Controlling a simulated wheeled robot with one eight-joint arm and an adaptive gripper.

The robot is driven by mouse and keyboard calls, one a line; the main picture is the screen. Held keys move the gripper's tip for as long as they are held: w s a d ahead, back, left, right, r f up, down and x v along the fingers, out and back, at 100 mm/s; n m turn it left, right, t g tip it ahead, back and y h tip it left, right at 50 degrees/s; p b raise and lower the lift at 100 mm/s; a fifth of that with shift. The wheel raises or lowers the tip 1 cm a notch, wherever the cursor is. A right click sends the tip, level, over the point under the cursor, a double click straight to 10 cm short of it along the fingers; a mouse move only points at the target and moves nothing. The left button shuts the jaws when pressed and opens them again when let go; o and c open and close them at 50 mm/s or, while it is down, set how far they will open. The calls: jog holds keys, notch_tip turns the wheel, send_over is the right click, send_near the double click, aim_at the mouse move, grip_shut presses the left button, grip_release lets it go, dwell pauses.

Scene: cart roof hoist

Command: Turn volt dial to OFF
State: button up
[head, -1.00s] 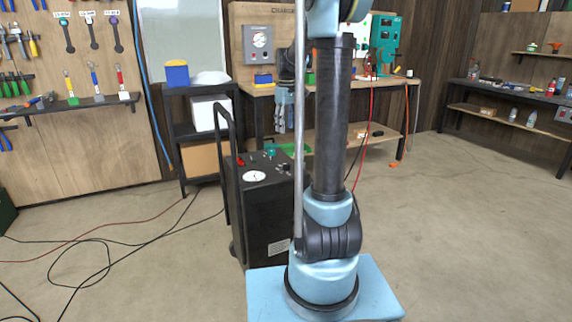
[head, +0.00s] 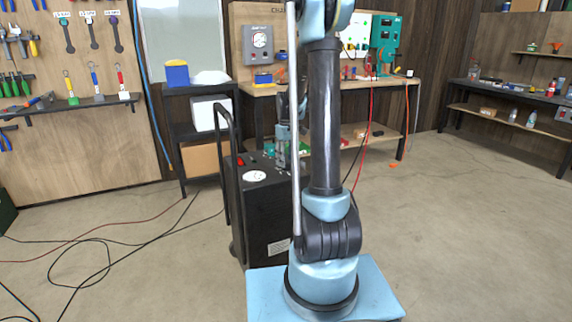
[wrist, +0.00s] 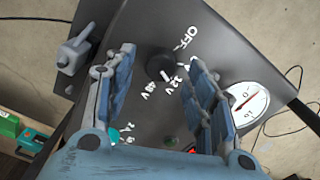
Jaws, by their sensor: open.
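The volt dial (wrist: 160,67) is a dark round knob on the sloping top of a black wheeled cart (head: 265,215). In the wrist view, white labels OFF (wrist: 178,38), 32 V and 48 V are printed around it, and a white pointer mark shows at its lower right. My gripper (wrist: 160,72) is open, with one blue-grey finger on each side of the dial in the picture. I cannot tell whether either finger touches it. In the head view, my gripper (head: 285,155) is low over the cart top and hides the dial.
A white round gauge (wrist: 237,108) lies right of the dial. A workbench (head: 340,88) stands behind.

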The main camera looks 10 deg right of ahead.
jog(key=shift+f, duration=1)
jog(key=c, duration=1.1)
jog(key=shift+n, duration=0.3)
jog(key=n, duration=1.4)
jog(key=shift+w, duration=0.1)
jog(key=n, duration=0.5)
jog(key=shift+n, duration=0.3)
